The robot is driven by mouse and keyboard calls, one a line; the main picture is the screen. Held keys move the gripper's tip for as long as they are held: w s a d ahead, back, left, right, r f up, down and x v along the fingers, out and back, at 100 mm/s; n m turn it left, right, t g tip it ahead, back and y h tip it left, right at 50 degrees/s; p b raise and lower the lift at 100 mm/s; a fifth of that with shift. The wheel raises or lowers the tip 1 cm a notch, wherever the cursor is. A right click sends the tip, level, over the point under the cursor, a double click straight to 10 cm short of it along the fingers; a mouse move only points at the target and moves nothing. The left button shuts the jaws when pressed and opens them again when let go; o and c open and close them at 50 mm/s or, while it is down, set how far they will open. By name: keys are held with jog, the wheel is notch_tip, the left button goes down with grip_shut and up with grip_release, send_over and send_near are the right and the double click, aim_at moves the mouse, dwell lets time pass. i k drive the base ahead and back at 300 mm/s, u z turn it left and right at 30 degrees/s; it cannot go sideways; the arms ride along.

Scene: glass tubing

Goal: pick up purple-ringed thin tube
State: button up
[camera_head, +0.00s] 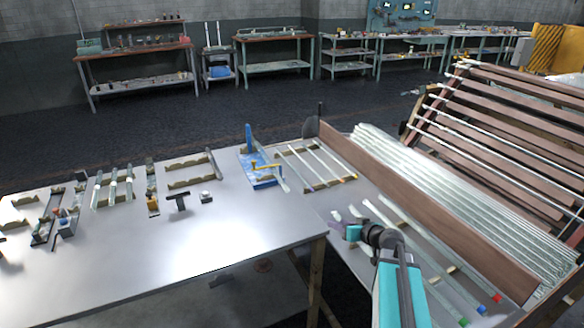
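My gripper (345,229) is at the right-hand table, over the left ends of a row of thin glass tubes (425,233). It is small in the picture, and I cannot tell whether its fingers are open or shut or touch anything. A small purple patch (337,215) shows right beside the gripper. I cannot tell whether it is the ring of the purple-ringed thin tube. The tubes slant from the gripper down to the lower right, where red (496,298), blue (481,310) and green (464,321) ends show. My arm covers part of them.
A brown board (430,200) stands along the tubes, with a thick bundle of glass tubing (460,205) behind it. A slatted rack (510,130) rises at right. The left metal table (200,245) holds small fixtures and a blue device (258,170); its front is clear.

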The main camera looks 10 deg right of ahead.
aim_at(301, 178)
jog(key=i, duration=1.25)
